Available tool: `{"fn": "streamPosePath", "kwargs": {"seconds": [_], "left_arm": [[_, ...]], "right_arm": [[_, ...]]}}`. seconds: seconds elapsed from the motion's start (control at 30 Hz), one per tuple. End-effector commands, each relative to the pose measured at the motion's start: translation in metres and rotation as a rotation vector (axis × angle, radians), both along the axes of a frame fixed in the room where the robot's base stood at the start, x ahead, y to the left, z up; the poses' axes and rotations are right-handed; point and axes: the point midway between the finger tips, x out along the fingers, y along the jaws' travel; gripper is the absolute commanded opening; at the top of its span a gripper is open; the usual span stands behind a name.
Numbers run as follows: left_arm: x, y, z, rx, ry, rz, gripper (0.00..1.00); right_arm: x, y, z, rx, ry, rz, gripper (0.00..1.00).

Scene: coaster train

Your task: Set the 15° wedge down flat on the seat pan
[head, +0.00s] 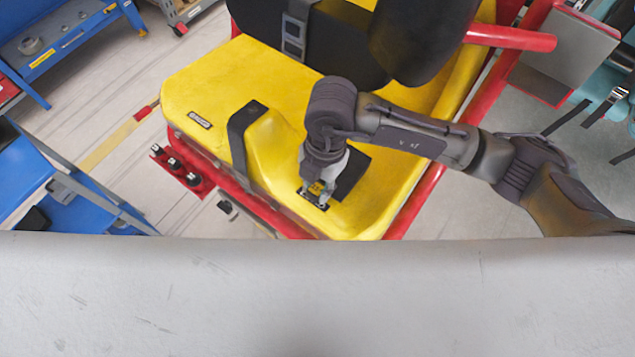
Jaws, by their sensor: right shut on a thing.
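The yellow seat pan (215,85) fills the middle of the head view, with a raised hump and black strap pieces near its front edge. My right gripper (318,195) points down over the front part of the seat, to the right of the hump. It is shut on the 15° wedge (317,188), a small piece showing yellow and dark between the fingers. The fingers and wrist hide much of the wedge. I cannot tell whether its underside touches the seat. My left gripper is not in view.
A black lap pad with a buckle (293,38) covers the back of the seat. A black patch (351,176) lies just right of my gripper. Red rails (480,90) run along the seat's right side. Blue workbenches (60,45) stand at the left.

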Motion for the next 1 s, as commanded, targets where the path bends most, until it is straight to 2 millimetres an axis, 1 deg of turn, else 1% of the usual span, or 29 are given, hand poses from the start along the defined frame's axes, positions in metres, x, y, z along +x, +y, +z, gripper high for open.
{"fn": "streamPosePath", "kwargs": {"seconds": [0.47,0.97,1.0], "left_arm": [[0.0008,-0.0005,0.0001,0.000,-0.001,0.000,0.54],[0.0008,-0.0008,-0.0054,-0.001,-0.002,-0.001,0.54],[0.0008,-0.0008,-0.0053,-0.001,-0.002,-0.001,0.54]], "right_arm": [[0.0002,0.0002,0.0005,0.001,-0.001,0.001,0.00],[-0.0008,0.0008,-0.0063,0.001,-0.001,0.001,0.00],[-0.0008,0.0009,-0.0063,0.001,-0.001,0.001,0.30]]}}
